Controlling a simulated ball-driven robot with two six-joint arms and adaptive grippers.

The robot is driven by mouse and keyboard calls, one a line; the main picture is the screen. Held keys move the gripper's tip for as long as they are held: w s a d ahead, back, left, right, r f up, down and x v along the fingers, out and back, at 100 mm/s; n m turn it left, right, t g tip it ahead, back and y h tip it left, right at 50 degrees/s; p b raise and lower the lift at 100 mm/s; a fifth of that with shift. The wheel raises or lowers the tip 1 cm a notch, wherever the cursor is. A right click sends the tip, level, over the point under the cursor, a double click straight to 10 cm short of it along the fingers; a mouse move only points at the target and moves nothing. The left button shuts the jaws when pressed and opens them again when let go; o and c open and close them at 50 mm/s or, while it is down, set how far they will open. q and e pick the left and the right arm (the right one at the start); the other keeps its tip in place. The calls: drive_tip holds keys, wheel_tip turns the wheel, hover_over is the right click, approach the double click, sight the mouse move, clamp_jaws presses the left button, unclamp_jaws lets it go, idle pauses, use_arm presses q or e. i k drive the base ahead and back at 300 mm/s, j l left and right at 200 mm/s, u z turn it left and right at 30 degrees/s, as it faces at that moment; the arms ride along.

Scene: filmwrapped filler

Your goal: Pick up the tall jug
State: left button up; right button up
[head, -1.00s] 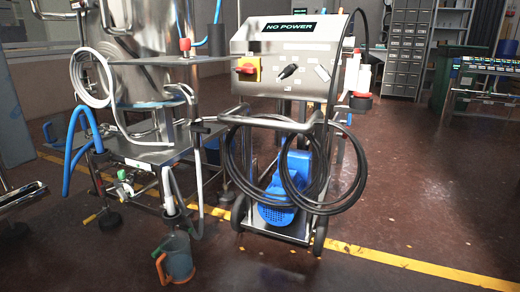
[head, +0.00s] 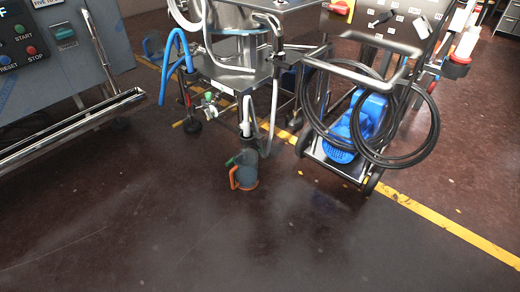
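The tall jug (head: 246,172) stands upright on the dark floor near the middle of the head view. It has a grey body and an orange handle on its left side, with a dark green part near the top. A white nozzle or hose end of the steel machine comes down just above or into its top; I cannot tell which. Neither of my grippers shows in the view.
The steel machine (head: 232,79) stands right behind the jug. A cart with a blue motor (head: 366,124) and coiled black hoses is to the right. A grey control cabinet (head: 62,48) with a steel rail is at the left. The floor (head: 270,245) in front is clear.

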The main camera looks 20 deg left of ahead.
sight(245, 161)
drive_tip(key=i+j+u, duration=0.25)
drive_tip(key=i+j, duration=0.45)
drive_tip(key=j, duration=0.3)
drive_tip(key=i+j+u, duration=0.2)
drive_tip(key=i+j, duration=0.6)
drive_tip(key=j, duration=0.1)
